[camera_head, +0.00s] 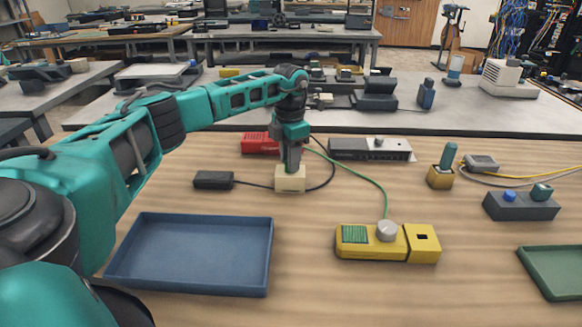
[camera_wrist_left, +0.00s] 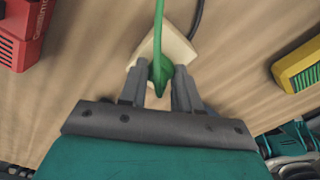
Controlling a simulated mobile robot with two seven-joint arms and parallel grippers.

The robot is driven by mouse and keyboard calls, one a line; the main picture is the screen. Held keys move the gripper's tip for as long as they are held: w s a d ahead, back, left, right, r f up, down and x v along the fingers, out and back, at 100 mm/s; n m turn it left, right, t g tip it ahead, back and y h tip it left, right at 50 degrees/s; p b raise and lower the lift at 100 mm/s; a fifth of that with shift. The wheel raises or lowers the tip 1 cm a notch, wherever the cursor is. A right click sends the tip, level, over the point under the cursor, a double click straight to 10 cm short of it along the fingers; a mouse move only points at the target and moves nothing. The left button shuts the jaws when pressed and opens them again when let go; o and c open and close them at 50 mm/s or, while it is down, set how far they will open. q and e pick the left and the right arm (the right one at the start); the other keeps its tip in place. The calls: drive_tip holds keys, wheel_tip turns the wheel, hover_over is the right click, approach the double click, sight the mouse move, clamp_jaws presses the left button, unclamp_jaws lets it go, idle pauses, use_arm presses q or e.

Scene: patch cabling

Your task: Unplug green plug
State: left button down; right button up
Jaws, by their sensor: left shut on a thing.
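My left gripper (camera_head: 291,163) points down just above a cream socket block (camera_head: 290,181) on the wooden table. In the left wrist view its fingers (camera_wrist_left: 159,78) are shut on the green plug (camera_wrist_left: 160,70), one on each side. The cream block (camera_wrist_left: 176,48) lies directly beneath the plug; I cannot tell how deep the plug sits in it. A green cord (camera_head: 352,174) curves from the gripper to a yellow tester (camera_head: 374,248). In the head view the fingers hide the plug. My right gripper is not in view.
A black box (camera_head: 213,180) is left of the block, with a black cable. A red box (camera_head: 259,143) and a grey device (camera_head: 370,149) are behind. A blue tray (camera_head: 190,288) is front left, a green tray (camera_head: 562,291) front right.

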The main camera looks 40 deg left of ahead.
use_arm(q)
drive_tip(key=shift+r+p, duration=0.5)
drive_tip(key=shift+p, duration=0.1)
idle(0.7)
drive_tip(key=shift+w+r, duration=0.1)
drive_tip(key=shift+r, duration=0.05)
drive_tip(key=shift+a+r, duration=0.1)
drive_tip(key=shift+r, duration=0.05)
idle(0.4)
drive_tip(key=shift+r+p, duration=0.15)
drive_tip(key=shift+p, duration=0.2)
drive_tip(key=shift+w+a+r+p, duration=0.1)
drive_tip(key=shift+w+r+p, duration=0.05)
drive_tip(key=shift+r+p, duration=0.3)
drive_tip(key=shift+s+r+p, duration=0.25)
drive_tip(key=shift+r+p, duration=0.35)
drive_tip(key=shift+r, duration=0.05)
drive_tip(key=shift+r+p, duration=0.15)
drive_tip(key=shift+p, duration=0.25)
drive_tip(key=shift+d, duration=0.2)
